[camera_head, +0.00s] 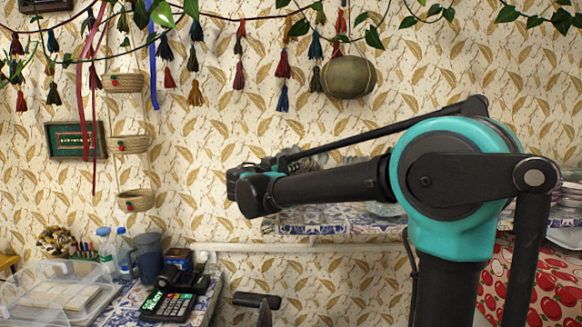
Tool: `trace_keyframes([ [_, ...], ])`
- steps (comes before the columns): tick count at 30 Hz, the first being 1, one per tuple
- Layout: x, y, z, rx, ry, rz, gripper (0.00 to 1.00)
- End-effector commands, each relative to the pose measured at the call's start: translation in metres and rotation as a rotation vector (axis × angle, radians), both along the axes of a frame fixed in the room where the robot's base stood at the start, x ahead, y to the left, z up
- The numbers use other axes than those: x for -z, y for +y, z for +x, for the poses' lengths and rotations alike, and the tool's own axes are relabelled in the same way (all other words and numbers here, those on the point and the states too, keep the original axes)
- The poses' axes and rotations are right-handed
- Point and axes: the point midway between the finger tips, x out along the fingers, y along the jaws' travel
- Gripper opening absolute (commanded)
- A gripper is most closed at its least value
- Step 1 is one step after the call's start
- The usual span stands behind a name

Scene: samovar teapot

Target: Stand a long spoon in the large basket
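Three small woven baskets hang one above another on the wall at the left: a top one (124,84), a middle one (131,145) and a low one (136,201). I cannot tell which, if any, is the large basket. No long spoon can be made out. Some shiny metal pieces (309,163) show just behind my arm, too covered to name. My arm reaches leftward across the middle of the view. My gripper cannot be made out in this view.
A blue-patterned shelf (315,217) with dishes runs behind my arm. At the lower left, a table holds a clear plastic box (55,295), a blue-grey jug (148,257), bottles (124,252) and a black card terminal (168,305). A red fruit-patterned cloth (540,285) hangs at the right.

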Motion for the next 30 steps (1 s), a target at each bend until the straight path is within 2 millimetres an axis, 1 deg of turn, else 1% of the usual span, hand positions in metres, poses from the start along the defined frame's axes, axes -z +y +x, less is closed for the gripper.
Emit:
trace_keyframes([
  [1, 0.000, 0.000, 0.000, 0.000, 0.000, 0.000, 0.30],
  [2, 0.000, 0.000, 0.000, 0.000, 0.000, 0.000, 0.33],
  [10, 0.000, 0.000, 0.000, 0.000, 0.000, 0.000, 0.33],
  [14, 0.000, 0.004, -0.006, -0.001, 0.000, 0.000, 0.33],
  [17, 0.000, 0.011, -0.018, -0.004, 0.000, 0.000, 0.33],
  [24, 0.000, 0.036, -0.060, -0.005, 0.000, 0.000, 0.33],
  [30, 0.000, 0.052, -0.089, -0.003, 0.000, 0.000, 0.33],
])
